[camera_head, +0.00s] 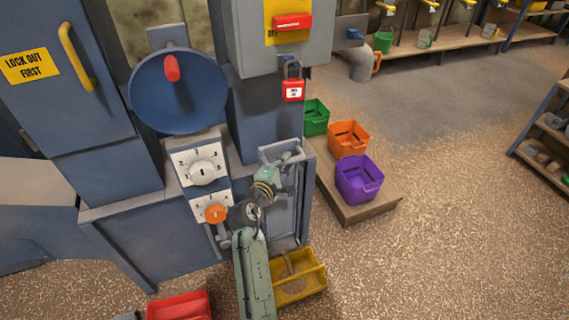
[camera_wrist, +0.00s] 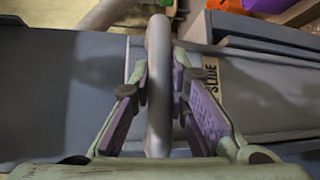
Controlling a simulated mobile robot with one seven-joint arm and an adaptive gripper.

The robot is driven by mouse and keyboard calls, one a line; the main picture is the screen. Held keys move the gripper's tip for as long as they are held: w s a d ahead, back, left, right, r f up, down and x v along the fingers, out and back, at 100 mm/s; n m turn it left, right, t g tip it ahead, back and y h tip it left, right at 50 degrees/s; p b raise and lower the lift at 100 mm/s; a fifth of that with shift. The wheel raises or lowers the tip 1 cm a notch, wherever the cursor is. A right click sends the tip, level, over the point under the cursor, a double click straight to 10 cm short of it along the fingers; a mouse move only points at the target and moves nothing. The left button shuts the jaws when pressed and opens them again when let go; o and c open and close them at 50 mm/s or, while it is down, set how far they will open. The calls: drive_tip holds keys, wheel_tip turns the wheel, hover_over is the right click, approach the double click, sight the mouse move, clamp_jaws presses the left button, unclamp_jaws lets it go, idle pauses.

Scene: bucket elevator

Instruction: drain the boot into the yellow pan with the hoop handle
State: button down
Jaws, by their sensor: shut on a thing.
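My gripper (camera_head: 284,172) is at the front of the blue-grey boot (camera_head: 305,195), at the upper end of its slide. In the wrist view its two purple-padded fingers (camera_wrist: 160,95) are shut on a grey bar handle (camera_wrist: 158,50). A label reading "SLIDE" (camera_wrist: 212,82) is on the plate beside it. The yellow pan (camera_head: 318,283) stands on the floor below the boot front, with some brown grain-like material (camera_head: 292,284) in it. My arm hides its left part.
Purple (camera_head: 360,180), orange (camera_head: 348,140) and green (camera_head: 316,118) bins stand on a low wooden platform (camera_head: 365,208) to the right. A red pan (camera_head: 180,306) is at the bottom. A red padlock (camera_head: 293,90) hangs from the switch box. Open floor lies right.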

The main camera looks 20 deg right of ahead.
drive_tip(key=shift+r, duration=0.2)
drive_tip(key=c, duration=1.5)
unclamp_jaws()
drive_tip(key=shift+f, duration=0.15)
drive_tip(key=shift+c, duration=0.2)
drive_tip(key=v, duration=1.2)
drive_tip(key=shift+f, duration=0.1)
